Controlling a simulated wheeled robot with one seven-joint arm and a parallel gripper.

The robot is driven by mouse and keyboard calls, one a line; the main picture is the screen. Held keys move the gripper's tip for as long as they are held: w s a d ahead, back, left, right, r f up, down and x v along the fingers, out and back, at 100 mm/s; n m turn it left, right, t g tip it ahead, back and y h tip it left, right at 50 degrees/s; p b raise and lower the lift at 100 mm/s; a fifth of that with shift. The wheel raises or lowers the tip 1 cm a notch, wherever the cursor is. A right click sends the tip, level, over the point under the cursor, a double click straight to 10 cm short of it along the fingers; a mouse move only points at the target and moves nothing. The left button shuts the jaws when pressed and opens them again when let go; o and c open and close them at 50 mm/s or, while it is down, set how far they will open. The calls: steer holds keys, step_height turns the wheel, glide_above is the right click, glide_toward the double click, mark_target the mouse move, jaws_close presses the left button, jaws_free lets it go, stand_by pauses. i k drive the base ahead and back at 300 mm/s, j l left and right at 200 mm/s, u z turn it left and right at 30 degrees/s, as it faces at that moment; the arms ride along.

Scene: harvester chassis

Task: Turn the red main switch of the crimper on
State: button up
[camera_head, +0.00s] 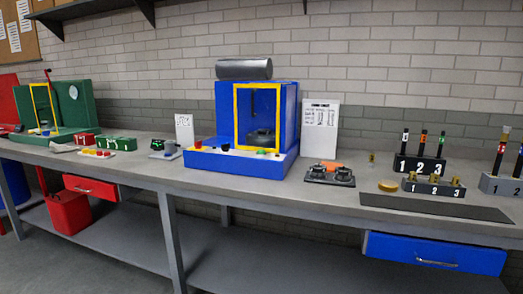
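A blue machine (225,105) with a yellow-framed front opening stands on the workbench in the middle of the view and looks like the crimper. A grey cylinder (244,69) lies on its top. Its low front panel (240,163) carries several small controls, among them a red one (198,144) at the left end, a black one and a green one. The red control is too small to tell its setting. My gripper is not in view.
The grey workbench (330,192) runs across the view. A die block (330,175), numbered racks (420,164) and a white chart (320,129) are right of the machine. A green machine (70,106) stands far left. An open red drawer (90,187) juts out below.

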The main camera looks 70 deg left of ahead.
mark_target(198, 145)
steer(key=i+j+z, duration=0.1)
steer(key=j+z, duration=0.15)
steer(key=j, duration=0.3)
steer(key=j+u, duration=0.2)
steer(key=u, duration=0.3)
steer(key=j+u, duration=0.2)
steer(key=u, duration=0.7)
steer(key=j+u, duration=0.1)
steer(key=u, duration=0.35)
steer(key=i+u, duration=0.1)
steer(key=u, duration=0.3)
steer(key=j+u, duration=0.1)
steer(key=u, duration=0.35)
steer(key=i+u, duration=0.1)
steer(key=u, duration=0.8)
steer(key=i+l+z, duration=0.25)
steer(key=i+j+u, duration=0.1)
steer(key=z, duration=0.1)
